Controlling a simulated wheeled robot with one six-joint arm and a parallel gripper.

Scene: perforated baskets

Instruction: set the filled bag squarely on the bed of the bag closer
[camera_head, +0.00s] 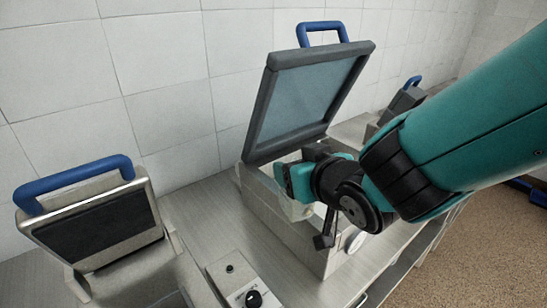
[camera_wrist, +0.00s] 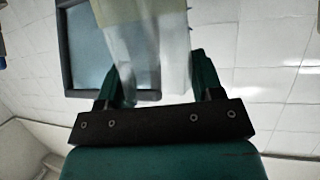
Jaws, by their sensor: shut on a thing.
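The bag closer (camera_head: 290,225) stands mid-counter in the head view, a pale metal box with its grey-framed clear lid (camera_head: 308,95) raised. My gripper (camera_head: 292,182) is over its box, just in front of the raised lid. It is shut on the filled bag, a pale translucent bag that shows only partly below the fingers (camera_head: 297,209). In the wrist view the bag (camera_wrist: 150,45) hangs between the two green fingers of my gripper (camera_wrist: 157,82), with the lid behind it. My arm and gripper hide most of the bed, so I cannot tell whether the bag touches it.
A second machine with a blue handle (camera_head: 75,185) and dark lid stands at the left. Another (camera_head: 402,98) stands behind my arm at the right. A small control box with a black knob (camera_head: 254,298) is at the front. A tiled wall (camera_head: 160,60) rises behind the counter.

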